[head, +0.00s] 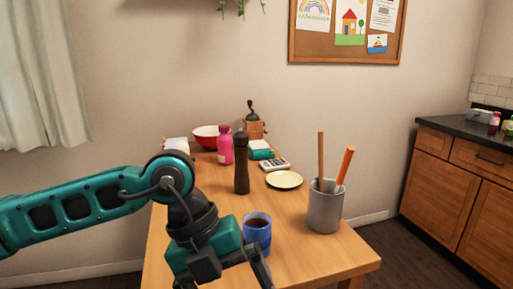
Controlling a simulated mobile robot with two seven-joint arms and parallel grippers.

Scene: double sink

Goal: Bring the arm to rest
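My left arm (90,208) comes in from the left and bends down over the front left part of the wooden table (300,262). My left gripper (224,280) points down at the bottom edge of the view. Its two fingers stand wide apart and their tips are cut off by the frame. Nothing shows between the visible parts of the fingers. A blue mug (258,236) with dark contents stands upright just behind and right of the gripper. I cannot tell whether they touch. My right gripper is not in view.
A grey holder (325,211) with two utensils stands right of the mug. Behind are a pepper mill (241,164), a cream plate (284,180), a pink bottle (225,146), a red bowl (206,136), a coffee grinder (254,127) and a calculator (274,164). The table's front right is clear.

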